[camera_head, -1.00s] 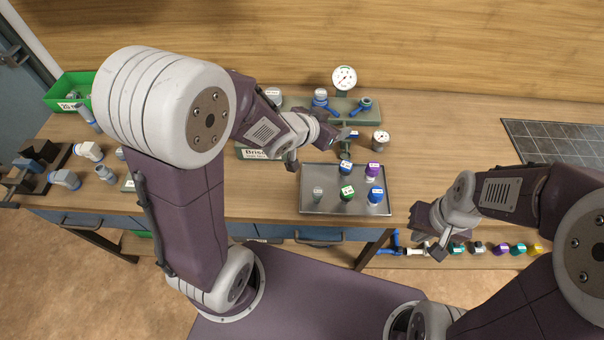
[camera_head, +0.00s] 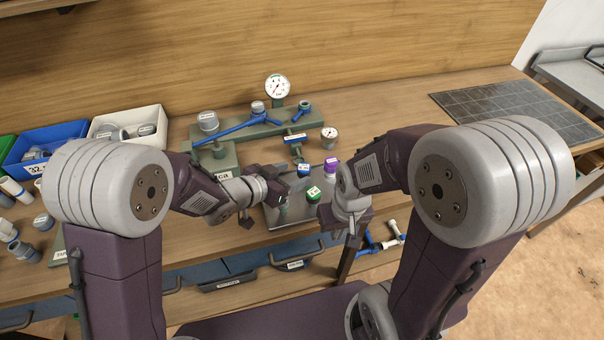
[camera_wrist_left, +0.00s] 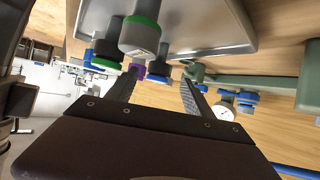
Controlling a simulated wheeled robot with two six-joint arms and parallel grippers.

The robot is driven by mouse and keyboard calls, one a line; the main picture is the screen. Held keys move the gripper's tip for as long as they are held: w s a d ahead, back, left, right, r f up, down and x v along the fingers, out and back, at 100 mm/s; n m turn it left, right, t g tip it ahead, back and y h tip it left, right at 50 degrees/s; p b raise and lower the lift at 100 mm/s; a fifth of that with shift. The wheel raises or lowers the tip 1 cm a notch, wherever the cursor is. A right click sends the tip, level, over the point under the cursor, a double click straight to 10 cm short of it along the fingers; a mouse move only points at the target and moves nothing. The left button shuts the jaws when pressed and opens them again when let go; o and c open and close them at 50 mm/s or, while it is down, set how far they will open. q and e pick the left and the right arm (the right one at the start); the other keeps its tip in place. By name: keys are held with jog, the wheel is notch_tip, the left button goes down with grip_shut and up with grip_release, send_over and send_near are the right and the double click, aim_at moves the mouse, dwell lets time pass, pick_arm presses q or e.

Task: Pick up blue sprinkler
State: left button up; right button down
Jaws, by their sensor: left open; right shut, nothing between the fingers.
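A blue-capped sprinkler (camera_head: 303,170) stands on the metal tray (camera_head: 283,217), beside a purple-capped one (camera_head: 330,166) and behind a green-capped one (camera_head: 313,194). My left gripper (camera_head: 284,184) is open and empty at the tray's left side, just left of the blue cap. In the left wrist view, a blue-capped piece (camera_wrist_left: 158,70) shows beyond and between the open fingers (camera_wrist_left: 158,92), with the purple cap (camera_wrist_left: 136,70) beside it. Another blue cap (camera_wrist_left: 86,57) shows further left there. My right gripper (camera_head: 351,238) is shut and empty at the tray's right front, hiding part of it.
A green manifold with a blue pipe (camera_head: 250,124) and a pressure gauge (camera_head: 277,87) stands behind the tray. A smaller gauge (camera_head: 329,133) stands near it. Blue (camera_head: 48,135) and white (camera_head: 125,115) bins are at left. The bench is clear toward the dark grid panel (camera_head: 515,108).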

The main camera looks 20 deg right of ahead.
aim_at(300, 173)
pick_arm(q)
jog(key=x, duration=0.5)
jog(key=shift+d+f, duration=0.1)
jog(key=shift+d, duration=0.3)
grip_shut()
